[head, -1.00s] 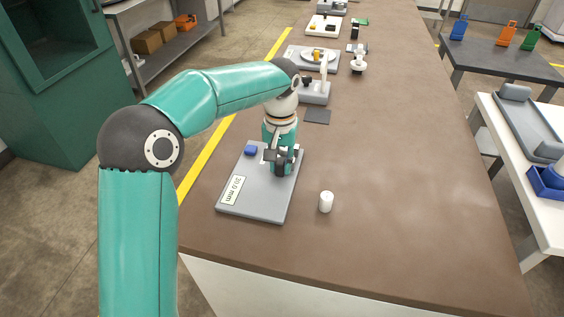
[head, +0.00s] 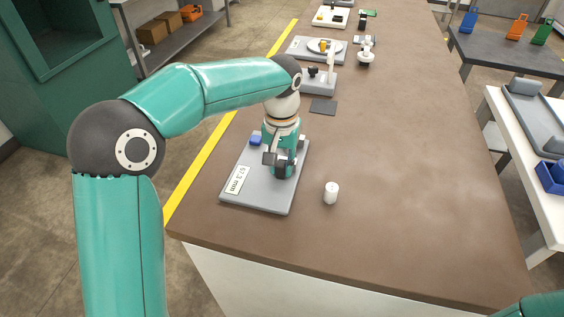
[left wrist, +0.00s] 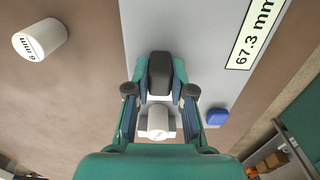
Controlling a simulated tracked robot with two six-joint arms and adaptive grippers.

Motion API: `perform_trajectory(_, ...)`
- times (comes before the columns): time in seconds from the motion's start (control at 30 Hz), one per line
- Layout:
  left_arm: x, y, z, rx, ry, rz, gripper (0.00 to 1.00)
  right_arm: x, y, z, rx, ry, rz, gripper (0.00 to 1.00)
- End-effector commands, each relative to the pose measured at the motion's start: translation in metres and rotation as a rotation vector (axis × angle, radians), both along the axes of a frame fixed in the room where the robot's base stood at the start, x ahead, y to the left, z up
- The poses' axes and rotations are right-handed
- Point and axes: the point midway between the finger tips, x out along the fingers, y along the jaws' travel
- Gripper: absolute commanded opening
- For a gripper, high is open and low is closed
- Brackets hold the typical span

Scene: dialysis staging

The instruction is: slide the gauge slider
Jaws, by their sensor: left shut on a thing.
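The gauge is a flat grey plate (head: 262,203) near the front left of the brown bench. Its white label (head: 236,180) reads 67.3 mm in the left wrist view (left wrist: 253,33). My left gripper (head: 282,166) is low over the plate. In the left wrist view its fingers (left wrist: 160,92) are shut on the dark slider block (left wrist: 160,73). A white cylinder (left wrist: 158,121) sits between the fingers, close to that block. The arm hides much of the slider in the head view. A blue block (head: 256,140) is on the plate's far left corner. My right gripper is out of view.
A loose white cylinder (head: 331,193) marked 6 mm stands on the bench right of the plate. A dark flat pad (head: 323,106) and a grey stand (head: 317,82) are behind. The bench's right half is clear.

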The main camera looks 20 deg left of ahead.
Motion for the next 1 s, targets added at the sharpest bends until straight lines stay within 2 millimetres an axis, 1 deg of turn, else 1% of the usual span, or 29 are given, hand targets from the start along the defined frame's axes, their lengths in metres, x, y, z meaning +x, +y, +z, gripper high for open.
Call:
perform_trajectory(0.03, 0.0, -0.001, 0.0, -0.002, 0.0, -0.001, 0.0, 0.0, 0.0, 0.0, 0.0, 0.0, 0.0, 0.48)
perform_trajectory(0.07, 0.0, -0.001, 0.0, -0.001, 0.0, -0.001, 0.27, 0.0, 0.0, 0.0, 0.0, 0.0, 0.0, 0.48)
perform_trajectory(0.1, 0.0, -0.001, 0.0, -0.001, 0.0, -0.002, 0.34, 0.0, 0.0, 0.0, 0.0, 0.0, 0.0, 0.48)
perform_trajectory(0.2, 0.0, -0.001, 0.0, -0.001, 0.0, -0.002, 0.48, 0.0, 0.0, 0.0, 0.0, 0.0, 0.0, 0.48)
perform_trajectory(0.47, 0.001, -0.001, 0.0, 0.001, 0.0, -0.003, 0.48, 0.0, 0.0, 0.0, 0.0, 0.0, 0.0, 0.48)
perform_trajectory(0.57, 0.001, -0.001, 0.003, 0.0, -0.001, -0.003, 0.48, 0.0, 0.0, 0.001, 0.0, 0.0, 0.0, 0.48)
perform_trajectory(0.63, 0.001, -0.001, 0.009, 0.0, -0.002, -0.003, 0.48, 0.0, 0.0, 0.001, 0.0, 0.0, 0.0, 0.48)
perform_trajectory(0.77, 0.002, -0.001, 0.027, 0.0, -0.005, -0.003, 0.48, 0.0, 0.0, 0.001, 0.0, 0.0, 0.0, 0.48)
perform_trajectory(1.0, 0.003, -0.002, 0.076, 0.0, -0.006, -0.004, 0.48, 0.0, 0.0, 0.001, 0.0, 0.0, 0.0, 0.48)
